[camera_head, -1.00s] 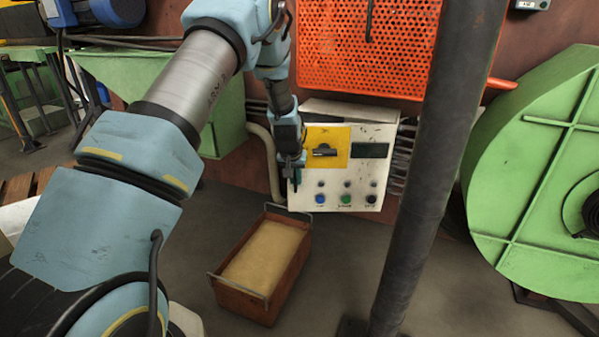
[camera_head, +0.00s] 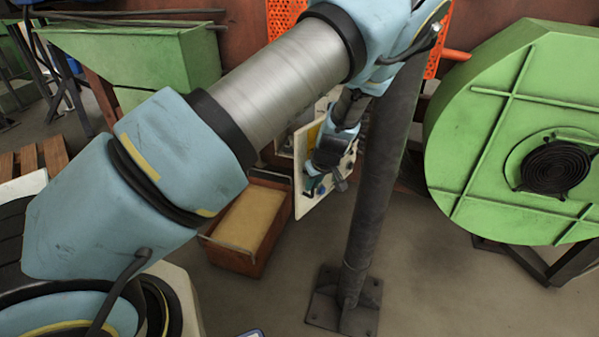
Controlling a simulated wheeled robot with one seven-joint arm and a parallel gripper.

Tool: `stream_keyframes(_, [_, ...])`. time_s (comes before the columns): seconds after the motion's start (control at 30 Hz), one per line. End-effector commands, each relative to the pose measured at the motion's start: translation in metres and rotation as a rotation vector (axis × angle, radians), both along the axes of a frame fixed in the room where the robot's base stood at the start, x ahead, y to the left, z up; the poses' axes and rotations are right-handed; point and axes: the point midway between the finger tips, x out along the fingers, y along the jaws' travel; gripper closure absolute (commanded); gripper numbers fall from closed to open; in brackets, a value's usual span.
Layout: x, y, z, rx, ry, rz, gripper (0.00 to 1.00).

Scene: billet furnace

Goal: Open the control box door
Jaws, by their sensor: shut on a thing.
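The control box door (camera_head: 303,202) is a pale panel with a yellow patch and coloured buttons, in the middle of the head view. It stands swung out at an angle, its left edge nearer to me than its right. My gripper (camera_head: 324,183) is at the door's front, low on the panel, and is shut on the door. The exact grip point is hidden by the gripper and wrist. My arm covers the door's upper part and most of the box behind it.
A dark post (camera_head: 368,205) on a bolted foot stands just right of my gripper. A brown crate (camera_head: 228,257) with tan contents sits on the floor left of the door. A green fan housing (camera_head: 480,130) fills the right. Floor between post and crate is clear.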

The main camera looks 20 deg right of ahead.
Motion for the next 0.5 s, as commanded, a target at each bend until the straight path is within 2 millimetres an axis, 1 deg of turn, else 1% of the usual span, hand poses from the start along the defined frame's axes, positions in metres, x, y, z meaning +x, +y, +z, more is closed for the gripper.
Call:
stream_keyframes(0.03, [-0.006, -0.003, 0.002, 0.003, 0.001, -0.004, 1.0])
stream_keyframes(0.2, [-0.017, -0.011, 0.0, 0.002, 0.001, -0.005, 1.0])
stream_keyframes(0.5, [-0.021, -0.014, -0.001, 0.002, 0.002, -0.005, 1.0])
